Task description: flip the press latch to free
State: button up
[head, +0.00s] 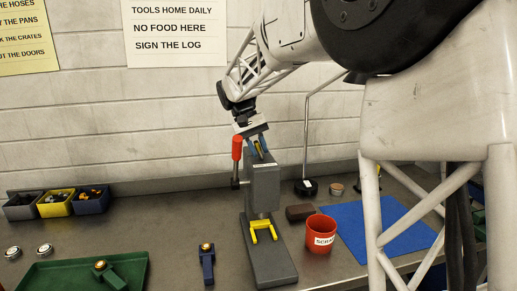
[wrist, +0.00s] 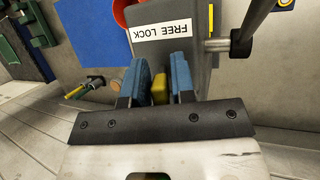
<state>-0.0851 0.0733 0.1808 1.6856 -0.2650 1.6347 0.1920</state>
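The grey press (head: 263,190) stands on the bench with a red-handled lever (head: 237,148) at its left and a yellow fork-shaped piece (head: 264,230) low on its front. In the wrist view, its top carries a white label (wrist: 173,33) reading FREE and LOCK, upside down, with FREE on the right. The yellow latch tab (wrist: 159,91) stands below the label. My gripper (wrist: 161,75) has one blue finger on each side of the tab, with what look like thin gaps. In the head view my gripper (head: 259,148) is at the press top. The latch's exact setting is unclear.
A red SCRAP cup (head: 320,237), a brown block (head: 300,213) and a blue mat (head: 375,228) lie right of the press. A blue tool (head: 207,264), a green tray (head: 85,272) and small bins (head: 55,203) are to the left. A thin bent stand (head: 306,140) rises behind.

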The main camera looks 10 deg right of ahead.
aim_at(256, 142)
jog(key=shift+o, duration=1.3)
jog(key=shift+v, duration=3.95)
